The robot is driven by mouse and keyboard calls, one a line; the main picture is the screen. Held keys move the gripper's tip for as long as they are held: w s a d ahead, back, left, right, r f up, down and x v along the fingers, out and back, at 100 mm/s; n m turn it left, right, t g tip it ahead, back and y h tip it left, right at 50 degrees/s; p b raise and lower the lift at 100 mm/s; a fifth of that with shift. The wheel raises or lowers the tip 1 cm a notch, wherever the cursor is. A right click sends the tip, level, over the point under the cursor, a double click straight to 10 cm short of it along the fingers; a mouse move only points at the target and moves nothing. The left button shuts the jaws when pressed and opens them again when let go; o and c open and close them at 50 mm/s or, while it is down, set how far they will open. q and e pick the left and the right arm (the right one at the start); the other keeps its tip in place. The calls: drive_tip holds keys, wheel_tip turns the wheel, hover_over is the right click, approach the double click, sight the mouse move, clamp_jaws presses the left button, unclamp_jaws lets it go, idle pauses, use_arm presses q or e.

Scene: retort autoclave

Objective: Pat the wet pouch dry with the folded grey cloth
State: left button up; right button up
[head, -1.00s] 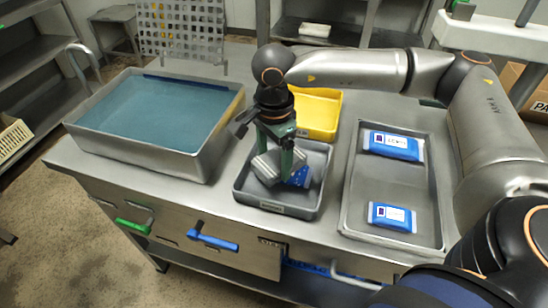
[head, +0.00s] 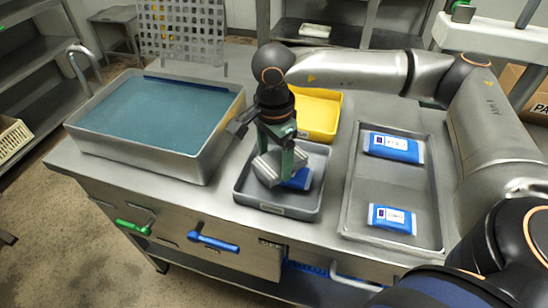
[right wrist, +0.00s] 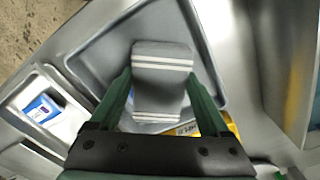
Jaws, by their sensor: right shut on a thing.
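My right gripper (head: 276,150) is shut on the folded grey cloth (head: 267,172) inside the dark grey tray (head: 240,190). The cloth is tilted over the blue pouch (head: 299,181), whose right part shows beside it in the head view. I cannot tell whether cloth and pouch touch. My left gripper is not in view.
A metal basin of blue-green water (head: 150,112) stands left. A yellow bin (head: 318,112) stands behind the grey tray. A metal tray (head: 388,184) at right holds two blue-and-white pouches (head: 394,147) (head: 392,218). My right arm spans the table's back right.

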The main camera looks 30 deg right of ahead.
drive_tip(key=shift+r+p, duration=1.7)
drive_tip(key=shift+r, duration=1.5)
